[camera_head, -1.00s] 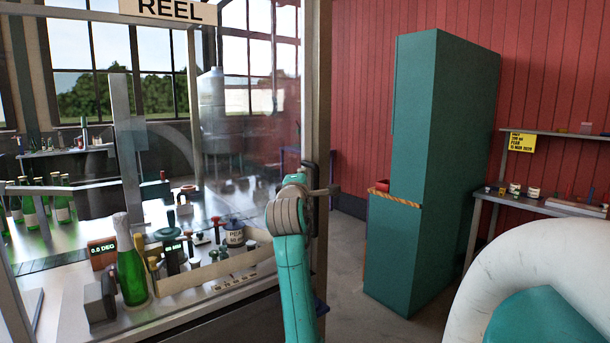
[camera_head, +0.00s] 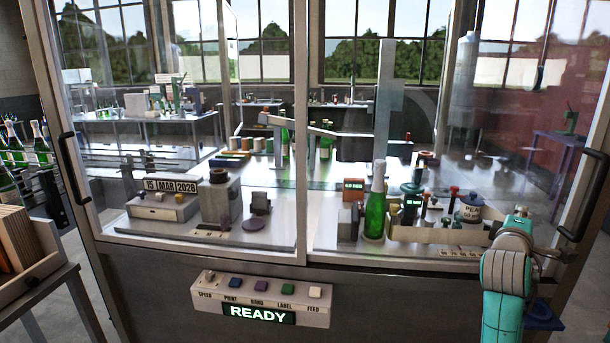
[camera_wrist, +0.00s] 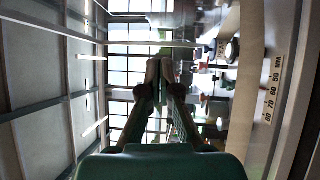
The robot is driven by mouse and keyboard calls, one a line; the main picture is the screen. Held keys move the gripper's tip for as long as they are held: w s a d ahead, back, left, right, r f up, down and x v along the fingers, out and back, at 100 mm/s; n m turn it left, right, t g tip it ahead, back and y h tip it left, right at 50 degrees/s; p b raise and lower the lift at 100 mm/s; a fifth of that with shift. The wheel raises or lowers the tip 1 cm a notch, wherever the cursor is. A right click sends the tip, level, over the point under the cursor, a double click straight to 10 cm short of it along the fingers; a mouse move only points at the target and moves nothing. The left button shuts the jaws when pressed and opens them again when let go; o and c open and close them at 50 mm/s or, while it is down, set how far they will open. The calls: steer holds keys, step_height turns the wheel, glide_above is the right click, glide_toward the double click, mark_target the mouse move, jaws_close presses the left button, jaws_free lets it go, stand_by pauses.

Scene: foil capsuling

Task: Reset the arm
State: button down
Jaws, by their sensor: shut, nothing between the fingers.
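My arm (camera_head: 507,275) stands at the lower right of the head view, in front of the machine's glass front. Its far end is turned away there, and the fingers do not show clearly. In the wrist view my gripper (camera_wrist: 160,72) has its two fingers together with nothing between them. The wrist picture lies on its side, with windows beyond the fingertips and a millimetre scale (camera_wrist: 273,88) at the right.
The machine's glass doors have dark handles at left (camera_head: 72,165) and right (camera_head: 573,195). A green bottle (camera_head: 375,212) stands behind the glass beside a parts tray (camera_head: 440,250). A control panel (camera_head: 262,300) reads READY. A crate (camera_head: 25,270) stands at lower left.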

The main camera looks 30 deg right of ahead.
steer(key=w+a+f+t+y, duration=0.2)
steer(key=a+f+t+y, duration=0.4)
steer(key=a+f, duration=1.75)
steer(key=s+a+f+t+y, duration=0.1)
steer(key=s+a+f+y, duration=0.1)
steer(key=s+a+f, duration=0.4)
steer(key=s+a+f+m+y, duration=0.1)
steer(key=s+a+f+y, duration=0.15)
steer(key=s+a, duration=0.45)
steer(key=s+a+f+t+y, duration=0.1)
steer(key=s+a+f+y, duration=0.2)
steer(key=a, duration=0.6)
steer(key=s+a+r+m+y, duration=0.1)
steer(key=s+a+m+y, duration=0.1)
steer(key=s, duration=0.6)
steer(key=s+a+r+m+y, duration=0.1)
steer(key=s+a+r+y, duration=0.1)
steer(key=s+a, duration=0.3)
steer(key=s, duration=0.4)
steer(key=shift+a+m+g, duration=0.3)
steer(key=shift+m+g, duration=0.1)
